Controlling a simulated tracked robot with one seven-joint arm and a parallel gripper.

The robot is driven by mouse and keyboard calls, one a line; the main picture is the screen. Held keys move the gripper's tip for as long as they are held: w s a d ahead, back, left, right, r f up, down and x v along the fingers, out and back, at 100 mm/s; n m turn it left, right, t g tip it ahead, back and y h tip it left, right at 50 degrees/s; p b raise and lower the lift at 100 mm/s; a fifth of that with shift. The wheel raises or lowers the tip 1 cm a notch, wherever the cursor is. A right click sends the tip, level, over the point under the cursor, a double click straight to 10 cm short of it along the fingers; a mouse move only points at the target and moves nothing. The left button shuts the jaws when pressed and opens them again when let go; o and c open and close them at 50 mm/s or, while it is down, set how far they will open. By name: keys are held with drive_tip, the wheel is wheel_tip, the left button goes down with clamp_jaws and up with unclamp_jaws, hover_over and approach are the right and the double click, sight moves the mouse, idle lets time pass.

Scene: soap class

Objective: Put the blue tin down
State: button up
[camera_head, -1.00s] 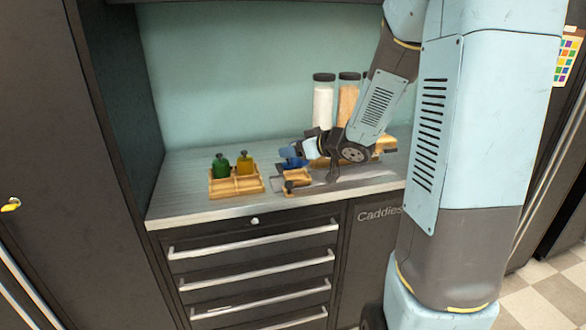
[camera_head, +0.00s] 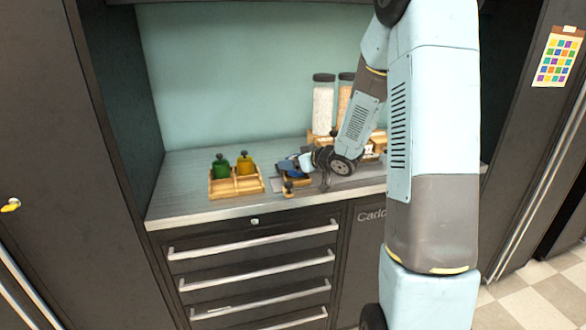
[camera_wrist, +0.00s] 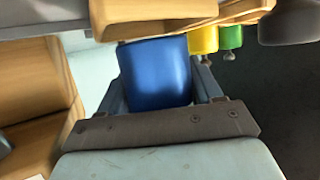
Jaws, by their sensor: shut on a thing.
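The blue tin (camera_wrist: 155,75) is between the two fingers of my gripper (camera_wrist: 158,88) in the wrist view, and the fingers are shut on it. In the head view the tin (camera_head: 287,166) shows as a small dark blue patch at the end of my arm. My gripper (camera_head: 303,162) there is low over the counter, just above or at a small wooden holder (camera_head: 298,181). I cannot tell whether the tin touches the holder or the counter.
Tall jars (camera_head: 323,105) and wooden boxes stand behind my arm. The counter's left part is clear.

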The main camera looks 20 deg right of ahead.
drive_tip(key=shift+f, duration=1.15)
drive_tip(key=shift+f, duration=0.1)
drive_tip(key=o, duration=0.9)
drive_tip(key=v, duration=1.2)
